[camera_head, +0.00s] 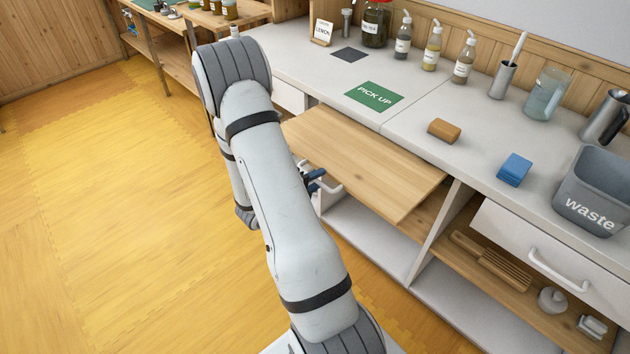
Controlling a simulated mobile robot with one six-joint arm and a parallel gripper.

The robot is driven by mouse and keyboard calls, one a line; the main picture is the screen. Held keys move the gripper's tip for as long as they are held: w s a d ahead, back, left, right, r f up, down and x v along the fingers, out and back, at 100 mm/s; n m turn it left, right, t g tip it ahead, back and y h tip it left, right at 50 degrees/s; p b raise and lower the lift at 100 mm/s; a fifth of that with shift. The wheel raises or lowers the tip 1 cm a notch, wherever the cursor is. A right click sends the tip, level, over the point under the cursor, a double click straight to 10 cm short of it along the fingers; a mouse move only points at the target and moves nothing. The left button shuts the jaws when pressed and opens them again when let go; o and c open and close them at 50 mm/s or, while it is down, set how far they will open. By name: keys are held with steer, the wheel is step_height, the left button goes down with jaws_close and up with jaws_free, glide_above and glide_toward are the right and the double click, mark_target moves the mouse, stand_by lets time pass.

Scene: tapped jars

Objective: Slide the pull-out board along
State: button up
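The pull-out board (365,160) is a flat light-wood panel in the head view. It sticks out from under the grey-white worktop, above an open shelf bay. Of my gripper (314,181), only dark blue finger parts show past the arm, just below the board's front left edge. A pale bar handle (328,187) is close beside them. The rest of my gripper is hidden behind the arm, so I cannot tell whether it touches the handle or how far its fingers are apart.
A white drawer (535,250) is at right. The yellow floor (110,190) at left is clear.

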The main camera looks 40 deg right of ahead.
jaws_close()
stand_by(0.3)
